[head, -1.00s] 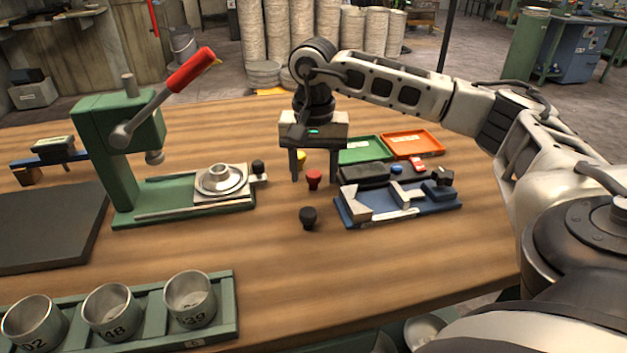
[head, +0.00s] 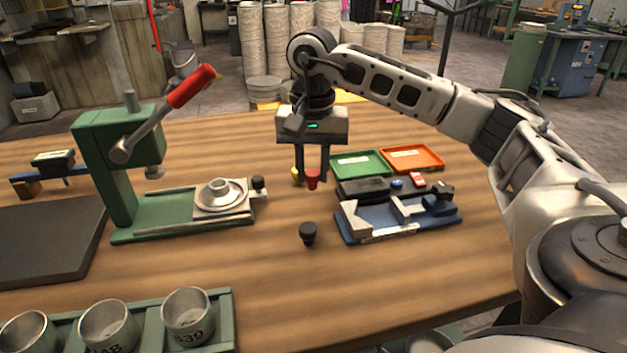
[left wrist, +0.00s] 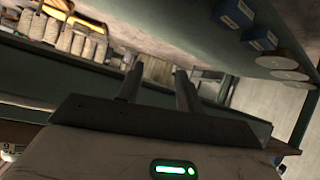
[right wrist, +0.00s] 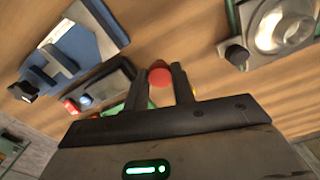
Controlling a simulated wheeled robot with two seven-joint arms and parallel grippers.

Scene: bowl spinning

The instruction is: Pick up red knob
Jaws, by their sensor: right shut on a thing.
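The red knob (head: 312,180) is between the fingertips of my right gripper (head: 312,174), which is shut on it. In the right wrist view the red knob (right wrist: 160,76) sits between the two fingertips, its rounded red face showing. The head view suggests it is a little above the table, but the gap beneath it is hard to judge. My left gripper (left wrist: 158,78) shows only in the left wrist view; its fingers are apart with nothing between them, away from the knobs.
A yellow knob (head: 296,176) is just behind the red one, and a black knob (head: 308,234) stands in front. A blue fixture (head: 400,220), a green tray (head: 362,162) and an orange tray (head: 412,158) are at right. A green press (head: 117,180) stands at left.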

